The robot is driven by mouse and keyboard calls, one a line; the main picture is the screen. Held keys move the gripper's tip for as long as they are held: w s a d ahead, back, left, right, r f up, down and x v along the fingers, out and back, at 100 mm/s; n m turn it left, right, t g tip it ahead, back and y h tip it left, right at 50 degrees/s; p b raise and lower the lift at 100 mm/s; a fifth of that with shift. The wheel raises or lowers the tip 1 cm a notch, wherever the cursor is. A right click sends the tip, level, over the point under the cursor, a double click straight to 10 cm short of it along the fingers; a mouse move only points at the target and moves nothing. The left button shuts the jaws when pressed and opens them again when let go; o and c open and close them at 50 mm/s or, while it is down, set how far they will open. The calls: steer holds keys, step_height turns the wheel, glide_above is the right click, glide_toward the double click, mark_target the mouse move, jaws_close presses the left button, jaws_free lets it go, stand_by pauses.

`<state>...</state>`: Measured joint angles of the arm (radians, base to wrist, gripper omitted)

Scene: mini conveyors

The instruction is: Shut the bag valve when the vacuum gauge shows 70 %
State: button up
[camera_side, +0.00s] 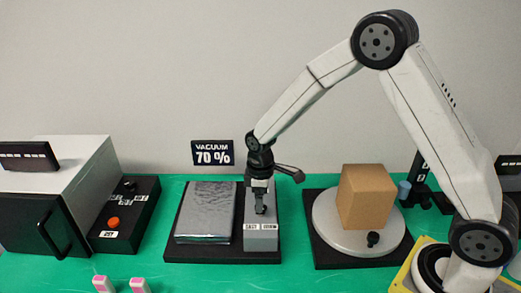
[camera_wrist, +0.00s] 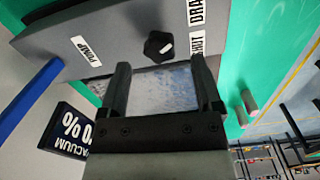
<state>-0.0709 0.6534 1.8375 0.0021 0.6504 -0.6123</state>
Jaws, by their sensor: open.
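The vacuum gauge sign (camera_side: 212,153) on the back wall reads 70 %. It also shows tilted in the wrist view (camera_wrist: 62,135), partly hidden by my gripper. The silvery bag (camera_side: 205,212) lies flat on a black base; a crinkled part (camera_wrist: 165,92) shows between my fingers. The grey valve block (camera_side: 261,241) stands at the bag's right. In the wrist view its black knob (camera_wrist: 159,46) has a small white mark; I cannot tell its setting. SHUT and DRAW labels are right of it. My gripper (camera_wrist: 160,65) is open above the block, fingertips near the knob; contact is unclear.
A turntable (camera_side: 326,238) with a cardboard box (camera_side: 367,196) stands right of the block. A white machine (camera_side: 60,195) and a black box with an orange button (camera_side: 113,221) stand at the left. Two small pink-topped pieces (camera_side: 120,285) sit at the front. Green table shows between.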

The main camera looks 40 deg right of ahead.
steer(key=shift+f, duration=1.3)
jaws_close()
